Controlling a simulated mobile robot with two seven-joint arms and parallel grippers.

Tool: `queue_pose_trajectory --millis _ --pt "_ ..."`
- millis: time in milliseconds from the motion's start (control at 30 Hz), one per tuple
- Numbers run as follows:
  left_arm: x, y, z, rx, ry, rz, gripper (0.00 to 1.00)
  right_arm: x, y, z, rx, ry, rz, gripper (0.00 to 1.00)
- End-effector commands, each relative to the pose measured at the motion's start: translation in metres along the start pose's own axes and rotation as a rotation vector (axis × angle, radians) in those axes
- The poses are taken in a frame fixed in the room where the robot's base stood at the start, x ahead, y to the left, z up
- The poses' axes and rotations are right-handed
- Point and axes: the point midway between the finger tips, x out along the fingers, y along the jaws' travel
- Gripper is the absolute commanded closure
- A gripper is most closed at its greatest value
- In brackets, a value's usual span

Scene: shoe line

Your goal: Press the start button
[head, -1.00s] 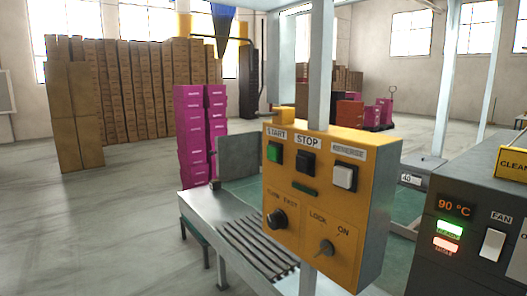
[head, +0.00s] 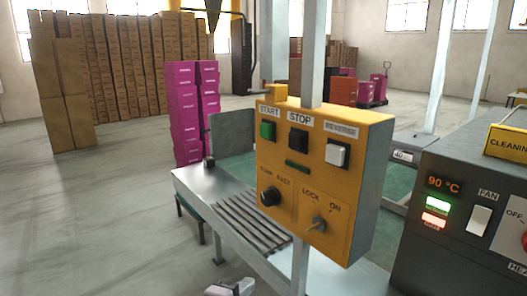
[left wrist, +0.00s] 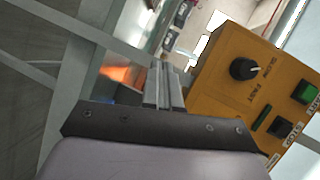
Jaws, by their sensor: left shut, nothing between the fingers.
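The green start button (head: 267,131) sits at the upper left of the yellow control box (head: 345,200), under the START label. The black stop button (head: 298,140) and a white reverse button (head: 337,153) are to its right. The start button also shows at the right edge of the left wrist view (left wrist: 305,92). My left gripper (head: 236,288) shows at the bottom edge of the head view, below the box and apart from it. Its fingers (left wrist: 166,84) are shut and empty in the left wrist view, left of the box. My right gripper is not in view.
A post (head: 313,50) carries the box. A slatted metal conveyor (head: 250,222) runs behind and below it. A dark heater panel (head: 450,245) stands at the right. Pink boxes (head: 184,110) and brown carton stacks (head: 70,85) stand behind. Floor at the left is clear.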

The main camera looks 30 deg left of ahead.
Motion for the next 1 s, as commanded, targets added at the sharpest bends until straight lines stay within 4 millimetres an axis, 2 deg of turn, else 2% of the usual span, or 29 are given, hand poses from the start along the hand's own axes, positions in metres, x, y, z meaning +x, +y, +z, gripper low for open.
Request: queue_pose_trajectory --millis 33,200,300,433,500,633,1000 --pt "0.006 -0.04 0.001 0.137 -0.02 -0.069 1.0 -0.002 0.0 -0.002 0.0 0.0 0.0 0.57" --pt "0.006 -0.152 0.01 0.612 -0.168 -0.244 1.0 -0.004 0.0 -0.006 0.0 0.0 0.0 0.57" --pt "-0.003 -0.21 0.015 0.844 -0.287 -0.315 1.0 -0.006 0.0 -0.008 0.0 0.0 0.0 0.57" --pt "-0.021 -0.267 0.02 1.065 -0.435 -0.365 1.0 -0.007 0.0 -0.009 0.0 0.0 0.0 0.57" --pt "-0.029 -0.286 0.022 1.143 -0.495 -0.376 1.0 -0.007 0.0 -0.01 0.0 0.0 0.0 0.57" --pt "-0.037 -0.305 0.025 1.224 -0.561 -0.38 1.0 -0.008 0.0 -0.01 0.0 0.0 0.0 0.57" --pt "-0.039 -0.309 0.025 1.244 -0.576 -0.38 1.0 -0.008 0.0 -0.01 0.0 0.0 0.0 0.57"
